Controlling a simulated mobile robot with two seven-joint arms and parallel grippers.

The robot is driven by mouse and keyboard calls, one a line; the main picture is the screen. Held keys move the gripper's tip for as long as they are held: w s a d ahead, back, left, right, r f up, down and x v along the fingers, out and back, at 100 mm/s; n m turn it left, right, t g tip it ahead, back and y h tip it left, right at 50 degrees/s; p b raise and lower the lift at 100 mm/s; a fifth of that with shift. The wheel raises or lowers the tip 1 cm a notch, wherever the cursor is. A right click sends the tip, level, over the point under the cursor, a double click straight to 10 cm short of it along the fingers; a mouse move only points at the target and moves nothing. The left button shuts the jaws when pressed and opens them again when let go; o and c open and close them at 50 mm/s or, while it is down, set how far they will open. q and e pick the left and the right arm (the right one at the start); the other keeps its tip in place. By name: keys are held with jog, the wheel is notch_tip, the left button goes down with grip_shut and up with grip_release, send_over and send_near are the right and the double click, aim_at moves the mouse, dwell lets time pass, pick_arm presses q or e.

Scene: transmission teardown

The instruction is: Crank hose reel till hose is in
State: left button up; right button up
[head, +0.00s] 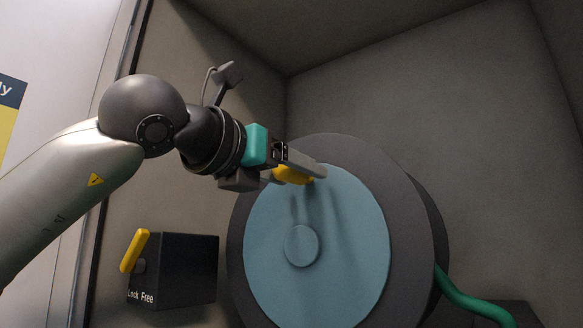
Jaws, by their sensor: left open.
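The hose reel (410,210) has a dark grey drum with a light blue disc (345,250) and a round hub (301,245) on its face. A yellow crank handle (292,176) sticks out near the top of the disc. My left gripper (305,165) is open at this handle, its visible finger alongside and partly over it. The far finger is hidden, so I cannot tell whether the jaws touch the handle. The green hose (470,301) comes off the reel's lower right side. My right gripper is not in view.
A dark box (185,270) marked "Lock Free" stands left of the reel, with a yellow lever (135,251) tilted upward. Grey walls (440,80) enclose the reel. A dark block (515,312) sits at lower right by the hose.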

pick_arm(q)
grip_shut()
dwell(0.5)
dwell(0.9)
